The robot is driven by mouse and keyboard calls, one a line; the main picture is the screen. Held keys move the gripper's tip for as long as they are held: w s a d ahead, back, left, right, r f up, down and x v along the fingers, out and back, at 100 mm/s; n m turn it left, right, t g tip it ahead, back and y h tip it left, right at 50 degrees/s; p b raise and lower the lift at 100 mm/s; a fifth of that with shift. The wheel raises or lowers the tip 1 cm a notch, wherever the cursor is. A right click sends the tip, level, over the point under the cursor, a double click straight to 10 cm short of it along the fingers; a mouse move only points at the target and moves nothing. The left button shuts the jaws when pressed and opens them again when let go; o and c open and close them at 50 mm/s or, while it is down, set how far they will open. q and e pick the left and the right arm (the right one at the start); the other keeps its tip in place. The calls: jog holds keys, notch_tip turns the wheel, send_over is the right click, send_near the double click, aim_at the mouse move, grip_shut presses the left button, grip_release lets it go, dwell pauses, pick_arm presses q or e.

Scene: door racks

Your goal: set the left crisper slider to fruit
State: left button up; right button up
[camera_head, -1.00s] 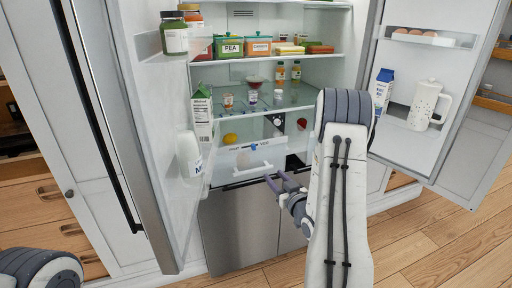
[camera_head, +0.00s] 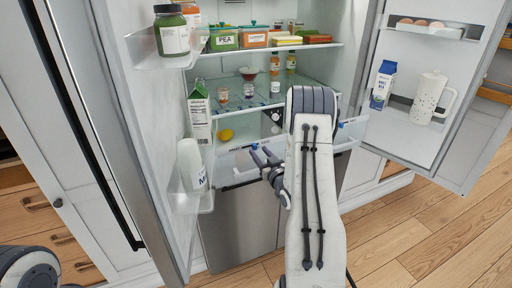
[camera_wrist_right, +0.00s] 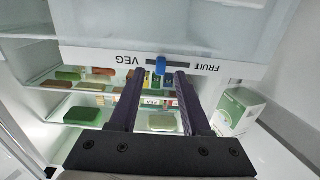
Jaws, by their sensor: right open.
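The left crisper drawer (camera_head: 236,164) is a clear bin with a white front, low in the open fridge. In the right wrist view its front carries a small blue slider (camera_wrist_right: 160,66) in a dark slot, with VEG at the picture's left and FRUIT at its right. The slider sits nearer the VEG end. My right gripper (camera_head: 262,153) is open in front of the drawer. In the right wrist view its fingertips (camera_wrist_right: 159,74) lie on either side of the slider, with gaps; I cannot tell whether they reach its depth. My left gripper is out of view.
The right crisper (camera_head: 350,130) has its own blue slider, partly hidden by my right arm. The left fridge door's bins, with a milk carton (camera_head: 199,118) and a white jug (camera_head: 191,163), stand close to the left. The right door (camera_head: 418,85) is open wide. Shelves above hold food.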

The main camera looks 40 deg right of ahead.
aim_at(254, 147)
jog(key=shift+x, duration=1.2)
jog(key=shift+w+a, duration=0.1)
grip_shut()
dwell(0.5)
